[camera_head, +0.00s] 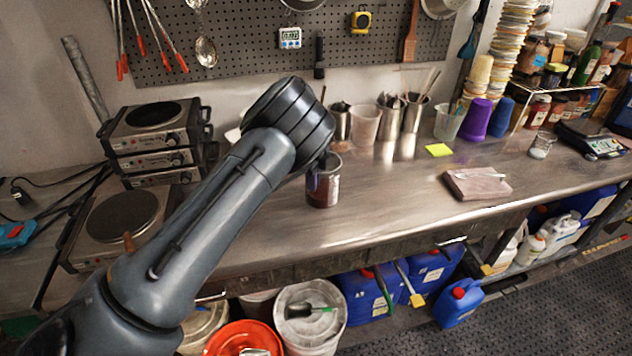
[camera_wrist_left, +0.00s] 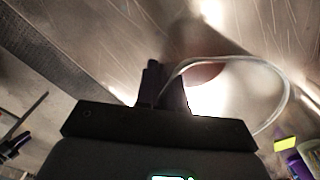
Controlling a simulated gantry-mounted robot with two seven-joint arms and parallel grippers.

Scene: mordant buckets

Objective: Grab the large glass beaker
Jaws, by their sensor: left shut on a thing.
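The large glass beaker (camera_head: 324,190) stands upright on the steel counter, with dark brown-red contents. My left arm reaches over from the left, and its wrist hides part of the beaker's top. My left gripper (camera_head: 314,174) is shut on the beaker's wall at the near-left side. In the left wrist view, the dark fingers of my left gripper (camera_wrist_left: 162,88) meet the beaker's rim, and the curved pale rim of the beaker (camera_wrist_left: 284,78) loops out to the right. The fingertips are hard to make out there. My right gripper is not in view.
Hot plates (camera_head: 150,130) stand at the left. Metal cups and a pale beaker (camera_head: 366,122) stand behind. A wrapped block (camera_head: 478,184) and a yellow note (camera_head: 438,150) lie to the right. The counter between is clear. Buckets and blue jugs (camera_head: 366,296) sit below.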

